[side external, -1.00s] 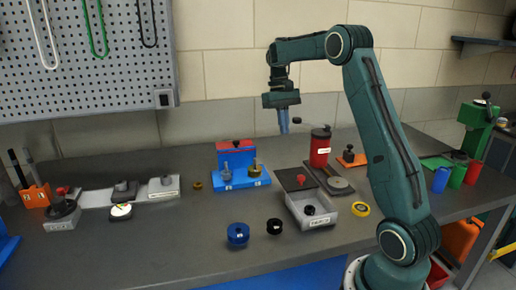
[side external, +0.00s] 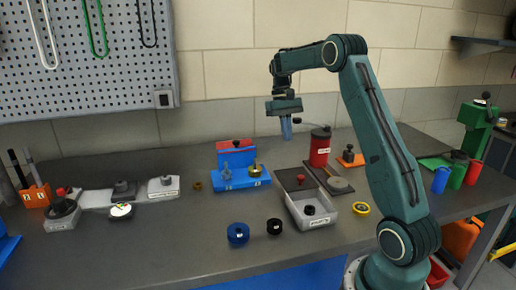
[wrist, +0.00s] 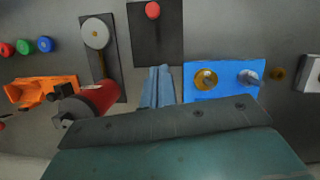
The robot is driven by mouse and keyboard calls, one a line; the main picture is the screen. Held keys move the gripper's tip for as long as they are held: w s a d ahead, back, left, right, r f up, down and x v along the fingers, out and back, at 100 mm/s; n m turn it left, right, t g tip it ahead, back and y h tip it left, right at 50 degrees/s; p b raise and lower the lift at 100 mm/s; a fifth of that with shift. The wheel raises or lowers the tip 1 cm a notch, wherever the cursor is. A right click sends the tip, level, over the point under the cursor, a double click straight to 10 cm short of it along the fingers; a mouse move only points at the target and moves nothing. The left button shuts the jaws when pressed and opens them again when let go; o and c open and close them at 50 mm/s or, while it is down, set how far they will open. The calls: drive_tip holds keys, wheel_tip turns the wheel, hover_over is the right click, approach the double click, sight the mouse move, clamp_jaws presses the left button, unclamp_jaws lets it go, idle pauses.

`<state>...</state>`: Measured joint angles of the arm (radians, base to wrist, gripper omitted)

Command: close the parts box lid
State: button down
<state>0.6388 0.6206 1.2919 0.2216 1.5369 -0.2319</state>
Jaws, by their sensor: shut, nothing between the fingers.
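The parts box (side external: 327,215) is a light grey open-topped tray with a small black round part (side external: 309,210) inside. My gripper (side external: 287,134) points down, shut and empty, well above the bench and behind the lid. Its blue-grey fingers (wrist: 157,78) show together in the wrist view.
A red canister (side external: 320,148) and a dark plate with a grey disc (side external: 340,184) stand right of the lid. A blue fixture (side external: 240,180) with knobs is to the left. Blue (side external: 238,234) and black (side external: 274,227) rings lie in front; a yellow ring (side external: 361,208) lies right of the box.

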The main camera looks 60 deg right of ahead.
approach(297, 182)
drive_tip(key=f, duration=0.1)
drive_tip(key=w+d+f, duration=0.1)
drive_tip(key=f, duration=0.2)
drive_tip(key=shift+w+d, duration=0.25)
drive_tip(key=shift+w, duration=0.05)
drive_tip(key=shift+s+a+f, duration=0.1)
drive_tip(key=shift+s+a, duration=0.45)
drive_tip(key=shift+s, duration=0.2)
drive_tip(key=shift+s+a+f, duration=0.1)
drive_tip(key=shift+s+a, duration=0.45)
drive_tip(key=shift+s, duration=0.2)
drive_tip(key=shift+s+a, duration=4.5)
drive_tip(key=shift+a, duration=0.05)
